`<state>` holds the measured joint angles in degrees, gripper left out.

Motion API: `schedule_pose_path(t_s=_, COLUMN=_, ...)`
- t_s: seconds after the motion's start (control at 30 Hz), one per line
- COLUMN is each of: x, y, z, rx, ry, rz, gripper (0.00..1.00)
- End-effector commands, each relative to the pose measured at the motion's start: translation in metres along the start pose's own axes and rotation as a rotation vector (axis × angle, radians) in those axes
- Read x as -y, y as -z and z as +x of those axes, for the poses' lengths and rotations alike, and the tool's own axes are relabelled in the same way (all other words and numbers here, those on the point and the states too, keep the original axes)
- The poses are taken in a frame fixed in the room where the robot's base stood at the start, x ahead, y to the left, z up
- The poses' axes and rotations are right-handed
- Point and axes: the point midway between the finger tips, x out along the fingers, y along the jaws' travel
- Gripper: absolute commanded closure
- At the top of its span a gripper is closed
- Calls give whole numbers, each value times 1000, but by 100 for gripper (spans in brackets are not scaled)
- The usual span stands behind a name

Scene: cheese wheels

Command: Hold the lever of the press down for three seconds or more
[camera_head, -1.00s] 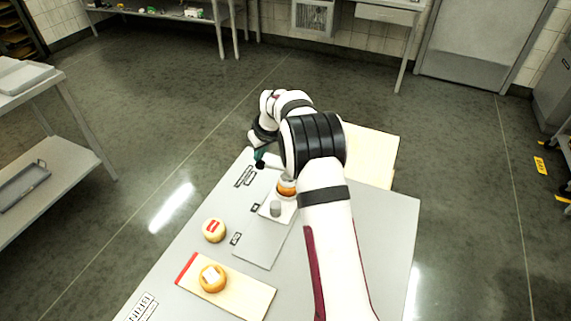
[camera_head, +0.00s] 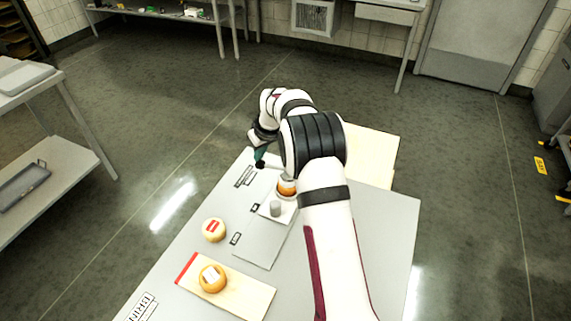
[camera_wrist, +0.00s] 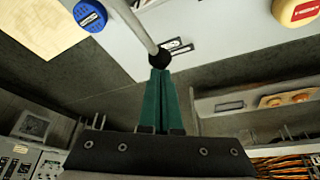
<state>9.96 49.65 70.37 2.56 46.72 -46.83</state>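The press lever is a grey rod (camera_wrist: 133,25) ending in a black ball knob (camera_wrist: 160,58). In the head view the knob (camera_head: 260,165) is at the far left end of the table, below my gripper (camera_head: 259,156). In the wrist view the green fingers of my gripper (camera_wrist: 158,75) are together, with their tips against the knob; they look shut with nothing between them. The rod runs low toward the press, whose body is mostly hidden behind my arm. An orange cheese wheel (camera_head: 287,187) shows beside my arm near the press.
A cream cheese wheel with a red label (camera_head: 214,230) stands on the grey table (camera_head: 385,230). An orange wheel (camera_head: 212,278) sits on a cream board (camera_head: 252,297). A grey cylinder (camera_head: 275,208) stands mid-table. A blue disc (camera_wrist: 90,15) shows in the wrist view.

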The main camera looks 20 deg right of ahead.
Motion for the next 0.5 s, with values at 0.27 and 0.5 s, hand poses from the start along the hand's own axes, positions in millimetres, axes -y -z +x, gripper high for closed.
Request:
schedule_pose_path(t_s=0.27, x=0, y=9, z=-19, rx=-3, ry=-1, rz=0, gripper=100)
schedule_pose_path(t_s=0.5, x=0, y=16, z=-35, rx=-3, ry=-1, rz=0, gripper=100)
